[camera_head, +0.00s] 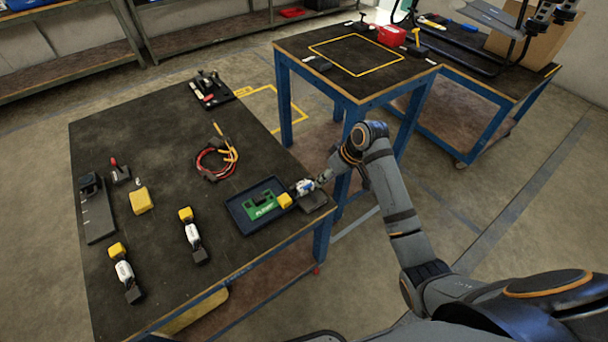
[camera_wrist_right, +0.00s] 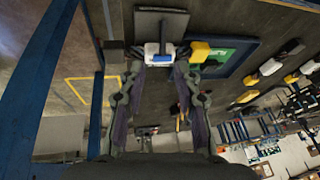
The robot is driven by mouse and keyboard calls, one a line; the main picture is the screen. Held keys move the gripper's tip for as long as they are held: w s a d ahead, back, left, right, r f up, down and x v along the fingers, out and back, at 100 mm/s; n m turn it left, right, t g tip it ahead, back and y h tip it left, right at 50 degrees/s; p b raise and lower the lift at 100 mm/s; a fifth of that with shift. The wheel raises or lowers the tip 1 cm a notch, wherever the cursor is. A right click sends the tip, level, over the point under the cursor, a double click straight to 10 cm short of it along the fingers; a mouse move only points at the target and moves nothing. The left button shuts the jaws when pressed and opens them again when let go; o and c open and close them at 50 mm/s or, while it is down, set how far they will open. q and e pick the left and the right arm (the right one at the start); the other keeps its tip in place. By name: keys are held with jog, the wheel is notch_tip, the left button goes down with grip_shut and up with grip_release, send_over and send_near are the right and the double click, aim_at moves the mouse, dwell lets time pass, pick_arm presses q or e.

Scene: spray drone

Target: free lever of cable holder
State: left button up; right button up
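I cannot tell for certain which thing is the cable holder. A small black stand with a red upright lever (camera_head: 115,165) is at the table's left. My right gripper (camera_head: 318,181) is at the near right edge of the table, by a white-and-blue piece (camera_head: 303,187) with a yellow end (camera_head: 285,201). In the right wrist view my right gripper (camera_wrist_right: 160,68) has its fingers apart, one each side of the white-and-blue piece (camera_wrist_right: 153,49). Contact is unclear. A dark plate (camera_wrist_right: 172,22) lies beyond it. My left gripper is out of view.
A blue tray (camera_head: 239,219) holding a green part (camera_head: 262,206) lies beside the right gripper. Red and black cables (camera_head: 214,165), a yellow block (camera_head: 140,201) and two yellow-white-black pieces (camera_head: 192,236) (camera_head: 124,272) lie on the dark table. A black device (camera_head: 211,90) stands at its far edge.

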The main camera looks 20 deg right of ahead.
aim_at(312, 194)
jog(key=x, duration=0.6)
jog(key=shift+s+a+b, duration=0.1)
jog(key=shift+s+b, duration=0.25)
jog(key=shift+s, duration=0.05)
jog(key=x, duration=0.3)
jog(key=shift+f, duration=0.25)
jog(key=shift+w+a+f, duration=0.1)
jog(key=shift+w+f, duration=0.05)
jog(key=shift+f, duration=0.05)
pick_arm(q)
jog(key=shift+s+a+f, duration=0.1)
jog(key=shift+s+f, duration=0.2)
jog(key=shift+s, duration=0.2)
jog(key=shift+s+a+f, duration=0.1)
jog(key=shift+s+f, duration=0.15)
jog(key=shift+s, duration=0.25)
pick_arm(e)
grip_shut()
